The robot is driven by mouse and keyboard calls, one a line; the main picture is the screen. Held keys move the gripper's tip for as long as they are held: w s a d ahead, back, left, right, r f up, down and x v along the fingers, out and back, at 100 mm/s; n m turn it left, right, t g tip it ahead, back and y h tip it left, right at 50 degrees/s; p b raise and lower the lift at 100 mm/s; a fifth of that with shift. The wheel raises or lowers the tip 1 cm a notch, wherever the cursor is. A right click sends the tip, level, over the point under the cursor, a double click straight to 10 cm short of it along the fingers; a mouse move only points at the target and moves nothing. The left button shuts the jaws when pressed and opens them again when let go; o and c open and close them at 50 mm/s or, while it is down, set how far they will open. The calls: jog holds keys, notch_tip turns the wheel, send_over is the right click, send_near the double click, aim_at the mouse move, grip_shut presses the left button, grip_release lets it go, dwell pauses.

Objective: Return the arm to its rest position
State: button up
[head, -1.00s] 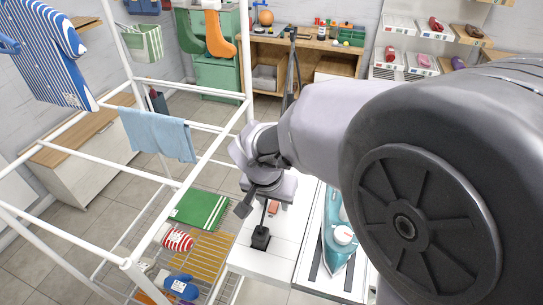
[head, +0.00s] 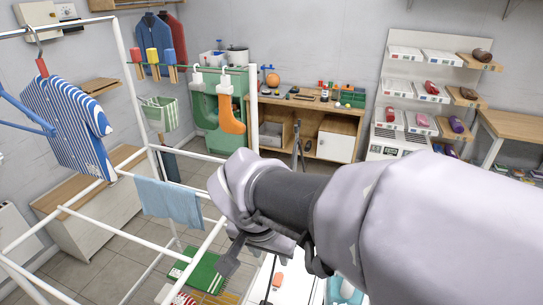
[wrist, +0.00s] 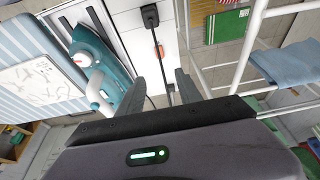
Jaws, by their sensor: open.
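My gripper (head: 272,264) is at the end of my pale grey arm, which reaches across the head view from the right. The jaws are apart and point down above a white surface. In the wrist view the two dark fingers of my gripper (wrist: 160,84) stand apart with nothing held between them. A small orange piece (wrist: 161,50) and a black block with a thin cord (wrist: 150,16) lie on the white surface beyond the fingertips. A teal iron (wrist: 100,62) lies left of the fingers. My arm hides most of the lower right of the head view.
A white pipe rack (head: 200,157) stands close on the left, with a light blue cloth (head: 167,202) and a striped shirt (head: 68,130) on it. A green folded cloth (head: 203,272) lies below. A wooden bench (head: 335,111) and white shelves (head: 398,95) stand at the back.

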jog(key=shift+s+r, duration=0.1)
jog(key=shift+r, duration=0.05)
jog(key=s+d+r+t+y, duration=0.2)
jog(key=s+d+r+y, duration=0.1)
jog(key=s+d, duration=0.7)
jog(key=shift+s+r, duration=0.3)
jog(key=shift+s, duration=0.9)
